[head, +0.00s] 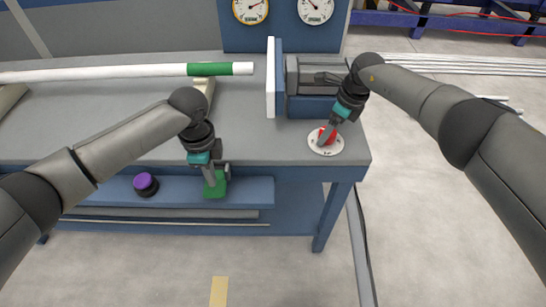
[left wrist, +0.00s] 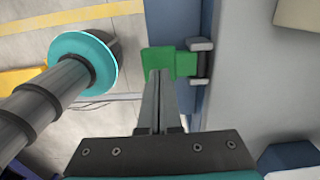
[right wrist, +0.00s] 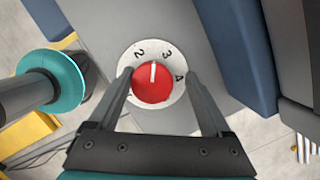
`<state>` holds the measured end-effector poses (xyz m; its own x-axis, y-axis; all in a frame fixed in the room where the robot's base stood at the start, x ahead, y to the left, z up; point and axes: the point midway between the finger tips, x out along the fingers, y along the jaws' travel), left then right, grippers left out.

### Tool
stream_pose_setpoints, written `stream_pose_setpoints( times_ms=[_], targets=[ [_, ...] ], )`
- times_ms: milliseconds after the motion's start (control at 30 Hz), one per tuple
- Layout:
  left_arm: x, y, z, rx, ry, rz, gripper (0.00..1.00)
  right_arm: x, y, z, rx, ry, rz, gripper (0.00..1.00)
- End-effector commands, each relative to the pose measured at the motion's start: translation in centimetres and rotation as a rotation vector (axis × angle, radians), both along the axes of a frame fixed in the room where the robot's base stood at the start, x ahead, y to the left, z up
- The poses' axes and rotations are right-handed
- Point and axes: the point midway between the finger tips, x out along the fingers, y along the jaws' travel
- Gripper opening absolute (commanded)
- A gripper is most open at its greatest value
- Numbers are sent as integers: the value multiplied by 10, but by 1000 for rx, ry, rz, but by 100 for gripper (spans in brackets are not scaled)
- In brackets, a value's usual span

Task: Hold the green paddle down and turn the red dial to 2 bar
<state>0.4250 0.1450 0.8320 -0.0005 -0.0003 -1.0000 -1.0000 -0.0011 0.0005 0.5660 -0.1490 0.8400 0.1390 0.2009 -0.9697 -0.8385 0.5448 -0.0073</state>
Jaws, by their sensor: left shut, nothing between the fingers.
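The green paddle (head: 214,190) sits at the table's front edge; it also shows in the left wrist view (left wrist: 185,64). My left gripper (head: 211,183) is shut and empty, its fingertips (left wrist: 158,73) over the paddle; I cannot tell how firmly they press. The red dial (right wrist: 151,85) sits on a white disc with numbers, at the table's right front corner (head: 329,134). Its white mark points between 2 and 3. My right gripper (right wrist: 158,76) is open, with one finger on each side of the dial and gaps showing. In the head view its fingers partly cover the dial.
Two round gauges (head: 250,9) (head: 316,9) stand at the back; their readings are too small to tell. A white pipe with a green band (head: 209,69) lies at the left. A white upright panel (head: 271,78) stands left of the dial. A purple-topped knob (head: 146,183) is below the front edge.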

Motion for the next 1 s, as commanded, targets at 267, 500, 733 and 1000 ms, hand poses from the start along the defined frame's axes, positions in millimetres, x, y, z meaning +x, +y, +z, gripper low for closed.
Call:
stream_pose_setpoints(
  times_ms=[267, 500, 733, 1000],
  targets=[
    [0, 0, 0, 0, 0, -1, 0, -2, 1, -1, -1, 4, 3, 90],
    [0, 0, 0, 0, 0, -1, 0, -2, 2, -2, 2, 6, 5, 90],
    [0, 0, 0, 0, 0, -1, 0, -2, 2, 15, 2, 5, 7, 90],
    [0, 0, 0, 0, 0, -1, 0, -2, 3, 36, 3, 6, 6, 90]
  ],
)
